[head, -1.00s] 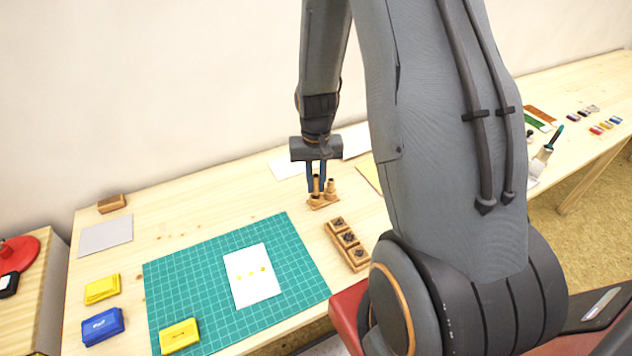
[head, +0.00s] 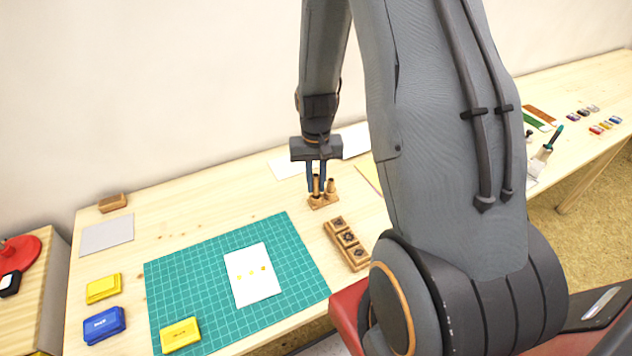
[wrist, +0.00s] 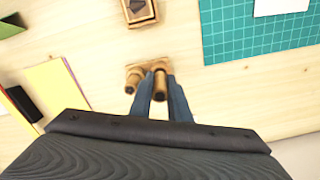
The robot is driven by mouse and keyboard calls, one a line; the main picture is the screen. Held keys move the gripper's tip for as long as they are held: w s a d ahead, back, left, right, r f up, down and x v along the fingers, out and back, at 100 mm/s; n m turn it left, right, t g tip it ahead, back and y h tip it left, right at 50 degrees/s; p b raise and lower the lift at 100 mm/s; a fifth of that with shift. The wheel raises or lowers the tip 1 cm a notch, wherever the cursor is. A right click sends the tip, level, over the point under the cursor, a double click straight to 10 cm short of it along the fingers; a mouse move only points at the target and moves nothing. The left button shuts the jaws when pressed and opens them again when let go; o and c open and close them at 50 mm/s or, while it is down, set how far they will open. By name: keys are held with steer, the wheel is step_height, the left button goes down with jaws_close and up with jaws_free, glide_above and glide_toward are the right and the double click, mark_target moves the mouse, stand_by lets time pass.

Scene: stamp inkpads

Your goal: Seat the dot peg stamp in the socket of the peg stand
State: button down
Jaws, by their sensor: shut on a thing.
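The peg stand (head: 321,203) is a small wooden block on the table behind the cutting mat. My gripper (head: 316,188) points down over it, its two blue fingers shut on the dot peg stamp (head: 316,185), a slim wooden peg. Another wooden peg (head: 331,186) stands in the stand to the right. In the wrist view the held peg (wrist: 160,84) lies between my fingers, the other peg (wrist: 132,80) is to its left, and the stand (wrist: 148,67) shows beyond. The held peg's lower end is at the stand; I cannot tell how deep it sits.
A wooden tray of several block stamps (head: 347,243) lies in front of the stand. A green cutting mat (head: 205,270) bears a white card (head: 250,283) with yellow dots. Yellow and blue inkpads (head: 103,325) are at left. Paper sheets (head: 285,166) lie behind the stand. Bare table surrounds the stand.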

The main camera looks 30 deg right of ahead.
mark_target(316, 176)
steer(key=shift+f+b, duration=0.6)
steer(key=shift+f, duration=0.65)
steer(key=c, duration=1.6)
jaws_free()
steer(key=shift+r, duration=0.1)
steer(key=shift+r+b, duration=0.75)
steer(key=shift+r, duration=3.1)
